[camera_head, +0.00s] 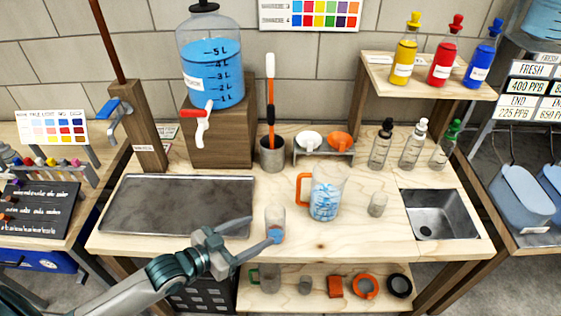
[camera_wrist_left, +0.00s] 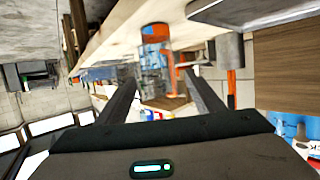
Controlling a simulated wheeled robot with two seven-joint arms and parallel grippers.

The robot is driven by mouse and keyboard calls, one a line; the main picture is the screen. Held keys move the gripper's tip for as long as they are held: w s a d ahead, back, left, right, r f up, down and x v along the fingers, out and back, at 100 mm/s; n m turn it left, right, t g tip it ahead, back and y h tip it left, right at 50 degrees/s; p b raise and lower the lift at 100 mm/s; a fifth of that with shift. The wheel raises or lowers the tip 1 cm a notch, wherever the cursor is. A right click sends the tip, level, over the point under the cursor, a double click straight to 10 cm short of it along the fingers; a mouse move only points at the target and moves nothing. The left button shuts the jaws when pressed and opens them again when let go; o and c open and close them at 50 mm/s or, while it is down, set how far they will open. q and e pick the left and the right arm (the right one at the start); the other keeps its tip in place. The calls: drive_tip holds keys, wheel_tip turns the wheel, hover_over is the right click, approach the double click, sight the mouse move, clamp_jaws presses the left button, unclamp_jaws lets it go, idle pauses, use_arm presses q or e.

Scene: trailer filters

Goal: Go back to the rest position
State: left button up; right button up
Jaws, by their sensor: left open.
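My left gripper (camera_head: 262,232) comes in from the lower left over the front edge of the workbench. Its two fingers are spread. One fingertip overlaps the small clear cup (camera_head: 275,215) with a little blue in its bottom; I cannot tell whether they touch. In the left wrist view the gripper (camera_wrist_left: 163,90) shows two dark, parted fingers with no object clearly held between them. That view is tilted, and the bench objects beyond the fingers are blurred. My right gripper is in neither view.
A measuring jug (camera_head: 325,195) with an orange handle stands right of the cup, and a small glass (camera_head: 377,204) beyond it. A dark tray (camera_head: 178,207) lies at left, a sink (camera_head: 438,213) at right. The lower shelf (camera_head: 320,299) holds several items.

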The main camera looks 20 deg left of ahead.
use_arm(q)
drive_tip(key=shift+s+d+f, duration=0.1)
drive_tip(key=shift+s+f, duration=0.1)
drive_tip(key=s+a+f+n+g+y, duration=0.15)
drive_tip(key=s+f+g+y, duration=0.3)
drive_tip(key=s, duration=0.65)
drive_tip(key=s+f+n+g+y, duration=0.3)
drive_tip(key=s+f+g, duration=0.15)
drive_tip(key=s, duration=0.75)
wheel_tip(320, 180, down, 29)
drive_tip(key=g+b, duration=0.1)
drive_tip(key=b, duration=0.1)
drive_tip(key=s+a+f+g+b, duration=0.1)
drive_tip(key=s+a+f+b, duration=0.1)
drive_tip(key=s+f, duration=1.6)
wheel_tip(320, 180, down, 2)
drive_tip(key=shift+s+a+f, duration=0.15)
drive_tip(key=shift+s+a, duration=0.25)
drive_tip(key=shift+a, duration=0.2)
